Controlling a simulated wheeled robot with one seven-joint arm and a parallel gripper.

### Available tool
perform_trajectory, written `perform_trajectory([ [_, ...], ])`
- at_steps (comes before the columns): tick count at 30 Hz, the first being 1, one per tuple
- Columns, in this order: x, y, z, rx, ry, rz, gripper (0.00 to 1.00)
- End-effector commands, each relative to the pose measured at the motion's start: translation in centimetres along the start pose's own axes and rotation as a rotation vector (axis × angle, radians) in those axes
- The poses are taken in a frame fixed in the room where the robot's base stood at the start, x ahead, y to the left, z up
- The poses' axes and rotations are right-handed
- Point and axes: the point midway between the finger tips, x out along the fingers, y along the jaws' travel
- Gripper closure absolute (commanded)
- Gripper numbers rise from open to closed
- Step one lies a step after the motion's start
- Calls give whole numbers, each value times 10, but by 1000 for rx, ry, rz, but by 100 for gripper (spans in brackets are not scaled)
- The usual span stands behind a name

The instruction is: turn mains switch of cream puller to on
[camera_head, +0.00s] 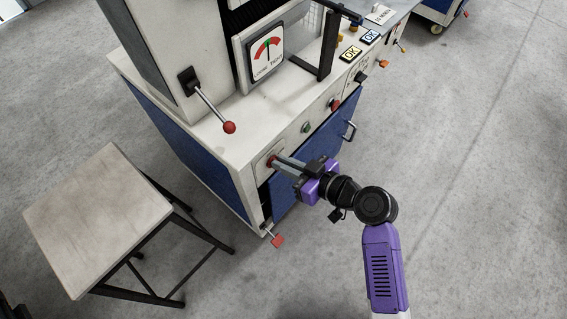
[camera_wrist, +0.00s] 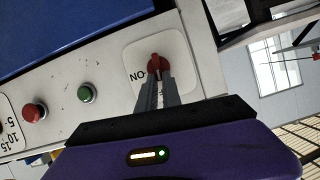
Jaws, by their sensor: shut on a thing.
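The mains switch of the cream puller is a red rotary knob (camera_wrist: 158,63) on a pale plate in the wrist view. The lettering beside it reads as "NO" in the picture, and other lettering is partly hidden between the fingers. In the head view the knob (camera_head: 269,161) is at the left end of the front panel of the cream puller (camera_head: 225,150). My gripper (camera_head: 275,162) reaches it from the right, and its two grey fingers are shut on the knob. In the wrist view the fingertips of my gripper (camera_wrist: 159,78) cover the knob's lower part. Its exact pointing direction is unclear.
A green button (camera_wrist: 86,93) and a red button (camera_wrist: 34,112) sit along the same panel. A lever with a red ball (camera_head: 229,127) sticks out above the worktop. A stool (camera_head: 95,215) stands at left. The floor to the right is clear.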

Motion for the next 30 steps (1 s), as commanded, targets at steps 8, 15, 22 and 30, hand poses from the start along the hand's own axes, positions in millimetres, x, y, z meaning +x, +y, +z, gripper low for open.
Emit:
perform_trajectory([
  [8,1,8,2,210,1,-87,100],
  [15,2,14,4,423,1,-174,100],
  [22,3,19,7,624,1,-259,100],
  [30,5,24,12,861,1,-357,100],
])
